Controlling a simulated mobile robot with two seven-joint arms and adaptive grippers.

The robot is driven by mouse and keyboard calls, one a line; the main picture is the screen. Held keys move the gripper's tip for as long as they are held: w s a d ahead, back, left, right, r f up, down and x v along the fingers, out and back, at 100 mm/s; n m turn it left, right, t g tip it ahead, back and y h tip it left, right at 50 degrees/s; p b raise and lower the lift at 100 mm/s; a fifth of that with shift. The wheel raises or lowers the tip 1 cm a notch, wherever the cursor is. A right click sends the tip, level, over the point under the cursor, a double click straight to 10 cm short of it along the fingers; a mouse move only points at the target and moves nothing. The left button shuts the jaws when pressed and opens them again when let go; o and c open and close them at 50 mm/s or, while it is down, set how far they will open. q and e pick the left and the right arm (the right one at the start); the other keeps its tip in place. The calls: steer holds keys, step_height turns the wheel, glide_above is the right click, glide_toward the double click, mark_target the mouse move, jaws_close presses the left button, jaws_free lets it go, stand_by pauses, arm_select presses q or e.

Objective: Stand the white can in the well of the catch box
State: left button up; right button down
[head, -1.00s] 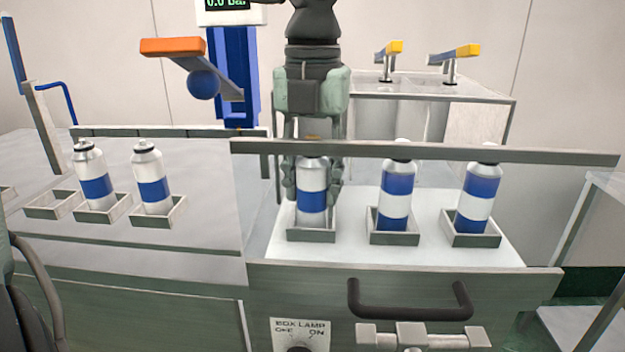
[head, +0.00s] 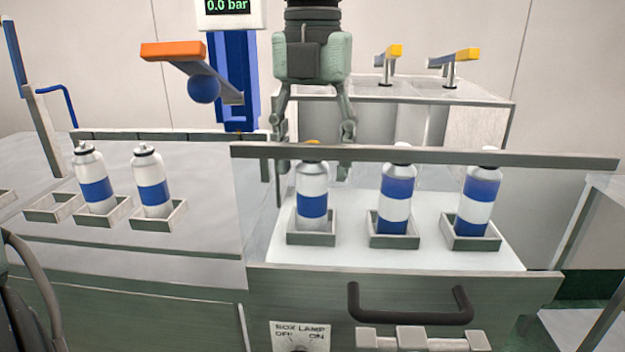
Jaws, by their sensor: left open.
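The white can (head: 312,182), with one blue band low on its body and a bit of orange at its top, stands upright in the left square well (head: 311,240) of the catch box (head: 400,282). A grey bar crosses in front of the can's upper part and hides some of it. My left gripper (head: 312,172) is open, its fingers pointing down on either side of the can's upper part, with visible gaps to the can. My right gripper is not in view.
Two cans with two blue bands, the middle one (head: 397,195) and the right one (head: 477,205), stand in neighbouring wells. Two more cans (head: 95,190) (head: 152,190) stand in trays on the left bench, beside an empty tray (head: 50,213). The grey bar (head: 450,156) spans the box.

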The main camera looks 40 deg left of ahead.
arm_select(q)
step_height(320, 180, up, 7)
steer(key=shift+f, duration=0.15)
steer(key=shift+r, duration=0.5)
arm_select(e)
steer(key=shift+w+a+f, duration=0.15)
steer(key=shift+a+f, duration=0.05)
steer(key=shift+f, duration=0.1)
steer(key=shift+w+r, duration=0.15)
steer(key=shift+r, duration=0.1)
arm_select(q)
steer(key=shift+c, duration=0.6)
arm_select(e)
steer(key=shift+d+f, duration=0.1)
